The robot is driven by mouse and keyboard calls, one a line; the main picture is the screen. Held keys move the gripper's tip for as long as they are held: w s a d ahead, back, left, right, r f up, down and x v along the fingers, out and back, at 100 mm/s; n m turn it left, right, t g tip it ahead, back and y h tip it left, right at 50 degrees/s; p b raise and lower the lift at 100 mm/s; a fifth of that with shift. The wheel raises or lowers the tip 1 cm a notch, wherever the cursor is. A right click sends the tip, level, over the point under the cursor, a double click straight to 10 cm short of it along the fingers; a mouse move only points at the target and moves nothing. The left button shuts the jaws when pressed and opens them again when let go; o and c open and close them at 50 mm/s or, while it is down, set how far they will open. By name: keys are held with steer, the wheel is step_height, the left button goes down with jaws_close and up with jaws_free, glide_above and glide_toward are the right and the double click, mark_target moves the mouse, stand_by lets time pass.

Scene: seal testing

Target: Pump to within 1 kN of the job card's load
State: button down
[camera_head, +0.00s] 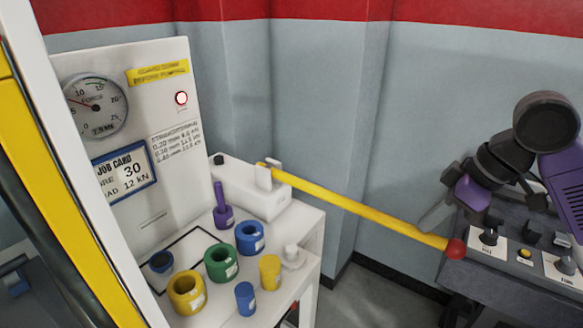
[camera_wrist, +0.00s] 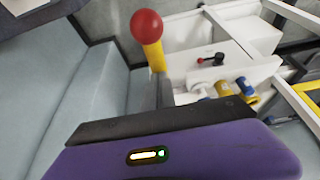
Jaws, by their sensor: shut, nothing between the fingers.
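The pump lever is a long yellow bar (camera_head: 350,209) with a red ball knob (camera_head: 456,248), running from the white pump block (camera_head: 245,187) down to the right. The force gauge (camera_head: 97,105) has its needle pointing left, near the low end; the exact reading is unclear. The wrist view shows the red knob (camera_wrist: 146,25) ahead of my purple gripper body; the fingertips are not clear there.
Several coloured rings and cylinders, such as a green ring (camera_head: 221,263), stand on the white bench. A dark control console (camera_head: 520,262) sits at right beneath my arm. A yellow-and-white frame (camera_head: 60,150) borders the left.

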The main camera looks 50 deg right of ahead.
mark_target(431, 233)
steer(key=shift+f, duration=0.45)
steer(key=shift+s+f+b, duration=0.1)
steer(key=shift+f+b, duration=0.25)
steer(key=shift+b, duration=0.05)
steer(key=shift+f+b, duration=1.5)
steer(key=shift+f, duration=0.2)
steer(key=shift+r, duration=0.1)
